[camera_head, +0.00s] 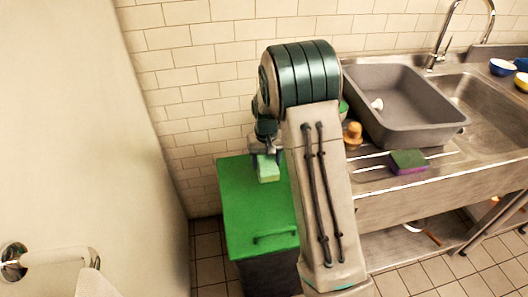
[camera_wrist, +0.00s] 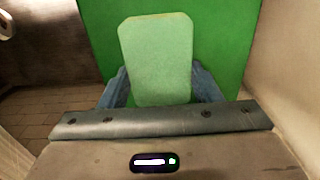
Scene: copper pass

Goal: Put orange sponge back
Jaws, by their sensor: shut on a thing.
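My gripper (camera_head: 266,158) is shut on a pale green block that looks like a sponge (camera_head: 268,173). The sponge also shows in the wrist view (camera_wrist: 156,58), between the two blue-grey fingers. It is over the green lid of a bin (camera_head: 245,215); I cannot tell whether it touches the lid. A second sponge, dark green on top and purple below (camera_head: 408,162), lies on the steel drainboard to the right. I see no plainly orange sponge.
A grey basin (camera_head: 395,105) sits at the steel sink, with a small white thing inside. A tan, knob-like object (camera_head: 353,134) stands beside it, partly near my arm. Blue (camera_head: 502,67) and yellow bowls are at far right. A tiled wall is behind the bin, a plain wall left.

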